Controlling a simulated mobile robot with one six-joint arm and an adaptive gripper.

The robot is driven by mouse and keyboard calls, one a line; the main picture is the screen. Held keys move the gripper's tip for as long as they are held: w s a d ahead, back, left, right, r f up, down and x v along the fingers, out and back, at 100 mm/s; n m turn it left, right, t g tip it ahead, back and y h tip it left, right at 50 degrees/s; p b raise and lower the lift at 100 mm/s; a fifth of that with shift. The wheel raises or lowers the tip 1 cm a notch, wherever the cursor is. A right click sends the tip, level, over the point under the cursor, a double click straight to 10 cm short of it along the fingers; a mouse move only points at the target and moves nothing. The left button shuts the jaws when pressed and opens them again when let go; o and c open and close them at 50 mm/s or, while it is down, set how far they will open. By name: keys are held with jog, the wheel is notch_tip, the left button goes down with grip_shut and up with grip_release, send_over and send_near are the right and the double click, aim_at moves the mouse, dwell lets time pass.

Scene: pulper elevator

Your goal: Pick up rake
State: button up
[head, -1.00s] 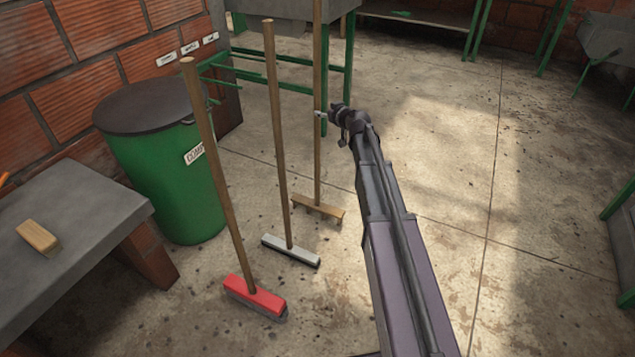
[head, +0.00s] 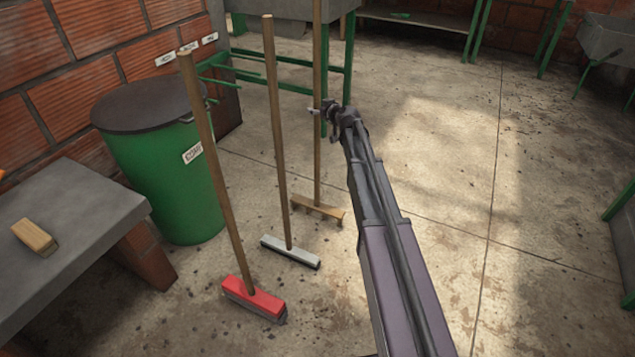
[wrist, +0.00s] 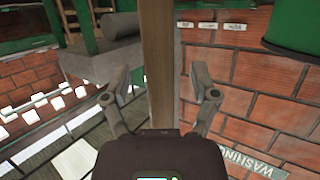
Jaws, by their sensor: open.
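The rake is the farthest of three upright long-handled tools in the head view. Its wooden handle (head: 317,150) rises from a wooden head (head: 318,209) on the floor. My gripper (head: 318,111) is at the handle at about mid-height. In the wrist view the handle (wrist: 158,65) stands upright between the two open fingers of my gripper (wrist: 158,97), with a gap on both sides. The lower part of the handle is hidden behind the gripper body in that view.
A grey-headed broom (head: 290,252) and a red-headed broom (head: 254,299) stand left of the rake. A green bin (head: 165,180) and a grey bench (head: 75,225) with a brush (head: 34,237) are farther left. Open floor lies to the right.

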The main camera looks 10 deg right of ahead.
jog(key=shift+w+a+f, duration=0.15)
jog(key=shift+w+a, duration=0.05)
jog(key=shift+w, duration=0.25)
grip_shut()
dwell(0.3)
